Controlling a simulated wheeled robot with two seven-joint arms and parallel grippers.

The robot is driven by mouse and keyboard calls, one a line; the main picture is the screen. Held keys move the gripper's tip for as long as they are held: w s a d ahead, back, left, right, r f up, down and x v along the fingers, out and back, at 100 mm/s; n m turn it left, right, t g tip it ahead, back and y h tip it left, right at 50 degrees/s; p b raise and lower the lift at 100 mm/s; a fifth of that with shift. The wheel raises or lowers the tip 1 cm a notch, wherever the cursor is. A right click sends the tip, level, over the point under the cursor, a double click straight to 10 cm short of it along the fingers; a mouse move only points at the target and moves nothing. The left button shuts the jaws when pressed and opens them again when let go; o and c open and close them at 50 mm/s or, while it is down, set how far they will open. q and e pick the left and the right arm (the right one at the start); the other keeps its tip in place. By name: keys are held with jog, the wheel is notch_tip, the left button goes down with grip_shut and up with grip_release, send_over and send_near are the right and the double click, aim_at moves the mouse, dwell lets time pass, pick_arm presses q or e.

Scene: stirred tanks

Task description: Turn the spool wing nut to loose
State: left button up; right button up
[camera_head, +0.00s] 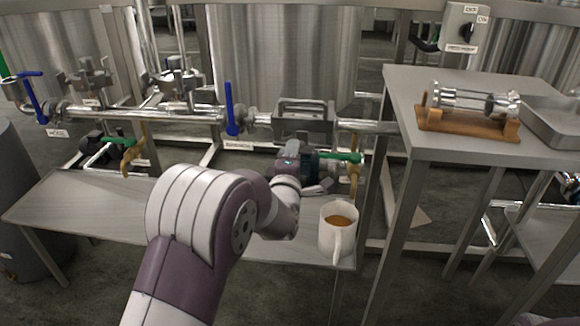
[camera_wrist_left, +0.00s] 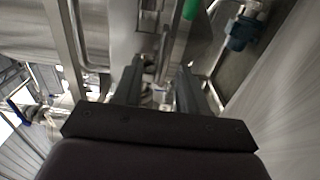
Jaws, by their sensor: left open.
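My left arm reaches in from below in the head view, and its wrist bends toward the pipework beside the green-handled valve (camera_head: 345,157). The fingertips are hard to make out there. In the left wrist view my left gripper (camera_wrist_left: 158,88) is open, with its two dark fingers apart and small metal fittings blurred beyond them. I cannot clearly pick out the spool wing nut in either view. A horizontal steel pipe (camera_head: 190,114) with clamps and a blue lever (camera_head: 230,108) runs behind the arm. The green handle (camera_wrist_left: 190,9) also shows in the left wrist view. My right gripper is not in view.
A white mug (camera_head: 338,240) of brown liquid stands at the right end of the low steel bench (camera_head: 90,205), close to my wrist. A taller table (camera_head: 440,90) at right holds a clear cylinder on a wooden stand (camera_head: 465,123) and a metal tray (camera_head: 555,115). Steel tanks stand behind.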

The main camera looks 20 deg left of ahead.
pick_arm(q)
jog(key=p+v, duration=0.3)
jog(key=v, duration=0.8)
jog(key=shift+s, duration=0.3)
jog(key=shift+r, duration=0.1)
